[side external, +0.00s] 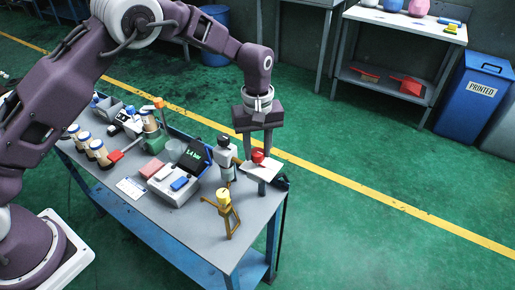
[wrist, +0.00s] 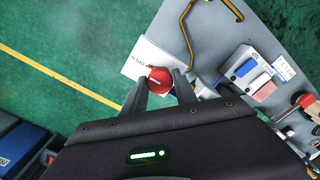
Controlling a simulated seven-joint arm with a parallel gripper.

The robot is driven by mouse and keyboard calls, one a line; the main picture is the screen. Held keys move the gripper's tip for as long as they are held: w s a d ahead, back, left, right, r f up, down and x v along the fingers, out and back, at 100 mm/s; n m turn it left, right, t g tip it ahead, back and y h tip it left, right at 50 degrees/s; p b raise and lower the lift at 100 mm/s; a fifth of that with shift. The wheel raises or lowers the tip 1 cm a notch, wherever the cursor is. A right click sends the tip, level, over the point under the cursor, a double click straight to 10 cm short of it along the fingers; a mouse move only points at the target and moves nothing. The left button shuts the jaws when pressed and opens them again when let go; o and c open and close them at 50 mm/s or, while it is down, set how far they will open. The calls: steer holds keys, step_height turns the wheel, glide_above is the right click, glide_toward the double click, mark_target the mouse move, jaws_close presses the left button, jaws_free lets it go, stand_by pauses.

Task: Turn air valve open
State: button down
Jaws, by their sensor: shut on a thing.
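The air valve has a red round knob (side external: 258,156) on top of a white plate (side external: 254,172) at the right end of the workbench. In the wrist view the red knob (wrist: 159,80) shows between the fingertips, with a pale line across its top. My gripper (side external: 259,150) points straight down over the valve, its fingers shut on the red knob. The wrist view also shows my gripper (wrist: 162,85) with a finger at each side of the knob. The knob's lower part is hidden.
A yellow-brown bent stand (side external: 226,212) and a grey-white fitting (side external: 224,154) stand close beside the valve. A device with a green-lit screen (side external: 194,155) sits left of them. Several bottles (side external: 98,152) are farther left. The bench's front right corner is bare.

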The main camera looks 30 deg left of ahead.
mark_target(257, 152)
steer(key=shift+m, duration=0.3)
stand_by(0.4)
steer(key=c, duration=1)
jaws_free()
steer(key=shift+o, duration=0.2)
steer(key=shift+r, duration=0.1)
step_height(257, 152, up, 7)
steer(key=shift+f, duration=0.15)
